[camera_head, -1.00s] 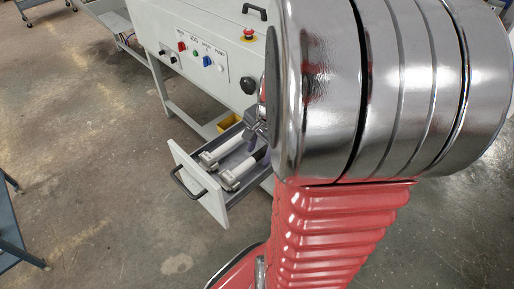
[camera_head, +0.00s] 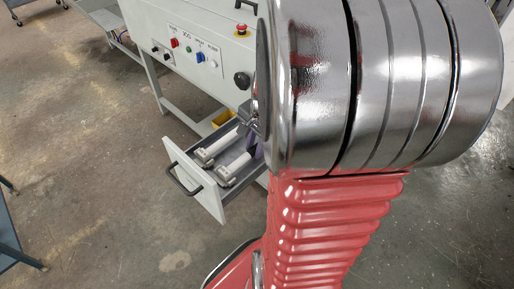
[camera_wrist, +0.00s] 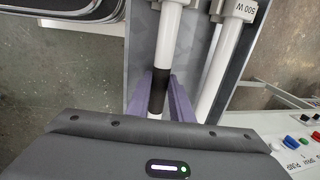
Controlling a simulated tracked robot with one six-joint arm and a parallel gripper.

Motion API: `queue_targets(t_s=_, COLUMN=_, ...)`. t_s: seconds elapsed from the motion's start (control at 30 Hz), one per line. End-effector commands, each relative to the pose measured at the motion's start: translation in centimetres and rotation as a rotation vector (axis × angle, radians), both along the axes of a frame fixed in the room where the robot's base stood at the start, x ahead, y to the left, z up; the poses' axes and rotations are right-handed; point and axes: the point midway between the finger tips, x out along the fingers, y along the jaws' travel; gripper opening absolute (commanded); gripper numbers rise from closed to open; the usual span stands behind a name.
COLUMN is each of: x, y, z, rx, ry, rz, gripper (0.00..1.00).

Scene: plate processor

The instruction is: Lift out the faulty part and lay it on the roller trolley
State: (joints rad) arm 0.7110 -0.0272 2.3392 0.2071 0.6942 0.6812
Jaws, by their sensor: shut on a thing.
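The drawer (camera_head: 195,178) is pulled out under the white machine. Two white tubes with pale end caps lie side by side in it. In the wrist view, the left tube (camera_wrist: 165,45) has a dark band around it. The right tube (camera_wrist: 218,70) is marked "500 W" on its cap. My gripper (camera_wrist: 158,95) has its purple fingers on both sides of the dark band, shut on the left tube. In the head view my arm hides most of the gripper; a bit of purple shows at the drawer's back. I cannot identify the roller trolley for certain.
The machine's panel (camera_head: 190,52) with buttons and a red emergency stop stands above the drawer. A yellow bin (camera_head: 222,118) sits behind the drawer. A blue-grey frame (camera_head: 12,235) stands at the left edge. The concrete floor between it and the drawer is clear.

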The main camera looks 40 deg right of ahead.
Motion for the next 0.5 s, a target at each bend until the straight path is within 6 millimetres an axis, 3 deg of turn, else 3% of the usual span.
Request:
queue_targets(t_s=0.27, x=0.0, y=0.0, z=0.2, rx=-0.001, ry=-0.001, rz=0.0, gripper=0.0)
queue_targets(t_s=0.5, x=0.1, y=-0.1, z=2.5, rx=-0.004, ry=-0.003, rz=-0.001, gripper=0.0)
